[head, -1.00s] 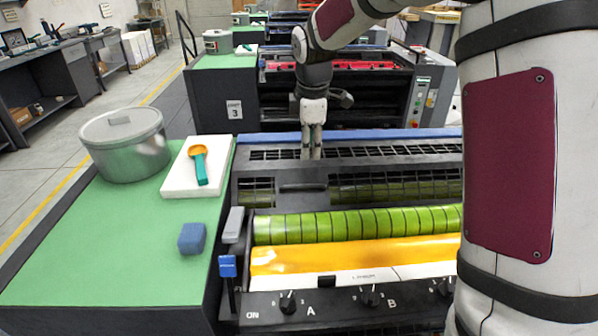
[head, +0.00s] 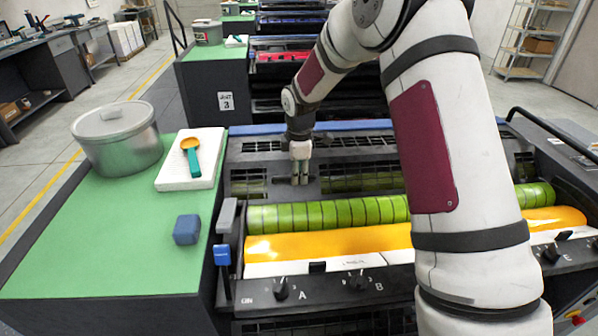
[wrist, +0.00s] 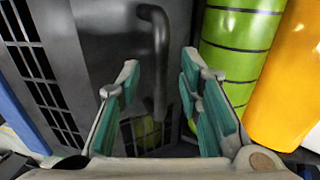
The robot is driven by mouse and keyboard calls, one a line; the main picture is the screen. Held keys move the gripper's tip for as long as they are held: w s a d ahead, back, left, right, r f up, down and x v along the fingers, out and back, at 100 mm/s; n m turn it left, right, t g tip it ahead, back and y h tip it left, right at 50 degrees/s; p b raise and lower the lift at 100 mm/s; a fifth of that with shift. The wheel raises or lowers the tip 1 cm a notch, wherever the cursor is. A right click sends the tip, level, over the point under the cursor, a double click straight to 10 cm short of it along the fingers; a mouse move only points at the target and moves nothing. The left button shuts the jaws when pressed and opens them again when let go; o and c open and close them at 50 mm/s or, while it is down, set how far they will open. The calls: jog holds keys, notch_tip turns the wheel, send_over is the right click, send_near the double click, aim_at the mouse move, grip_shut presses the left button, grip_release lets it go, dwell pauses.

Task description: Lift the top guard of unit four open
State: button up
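The nearest press unit has a dark top guard (head: 345,160) with slotted openings, lying closed behind the green roller. I see no number on this unit. In the wrist view, the guard's dark bar handle (wrist: 158,42) stands up from the panel. My gripper (head: 300,183) is down at the guard's front left part, by the handle. In the wrist view, my gripper (wrist: 163,70) is open, with its teal-padded fingers on either side of the handle. I see gaps at both fingers; no contact shows.
The green roller (head: 330,212) and yellow ink roller (head: 330,244) lie exposed in front of the guard. A green side bench (head: 90,240) holds a metal pot (head: 117,140), a spoon on a white pad (head: 205,172) and a blue block (head: 187,229). Unit 3 stands behind.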

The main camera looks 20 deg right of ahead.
jog(key=shift+f, duration=0.35)
grip_shut()
jog(key=shift+w+r, duration=0.1)
jog(key=shift+r, duration=0.05)
